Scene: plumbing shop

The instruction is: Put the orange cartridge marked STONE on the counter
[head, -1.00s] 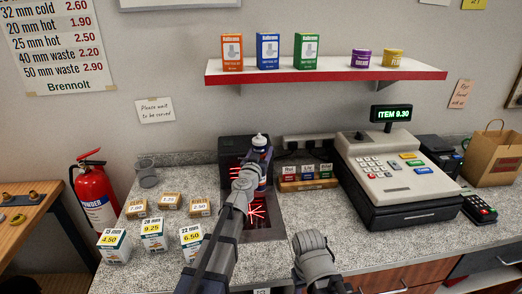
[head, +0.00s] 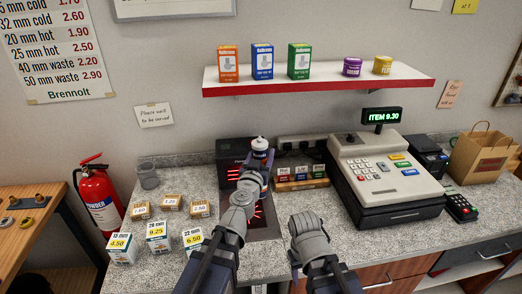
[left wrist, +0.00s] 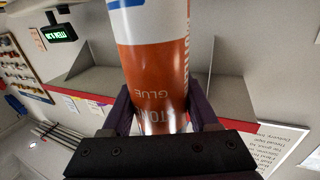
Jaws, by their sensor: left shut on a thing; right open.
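The cartridge (head: 260,144) shows its pale nozzle end above my left gripper (head: 258,163) in the head view. The left wrist view shows its body (left wrist: 155,75), orange and white, with upside-down lettering that reads as STONE GLUE. My left gripper is shut on it, with a finger on each side, and holds it in front of the black scanner (head: 230,149). My left arm hides the cartridge's lower part in the head view. My right gripper (head: 306,228) is open and empty above the counter's front; its fingertips are hard to see. The counter (head: 185,227) is speckled grey.
Small priced boxes (head: 157,233) stand on the counter at left, near a clear cup (head: 148,176). A till (head: 385,170), a card reader (head: 460,207) and a paper bag (head: 482,155) stand at right. Bare counter lies between the boxes and scanner.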

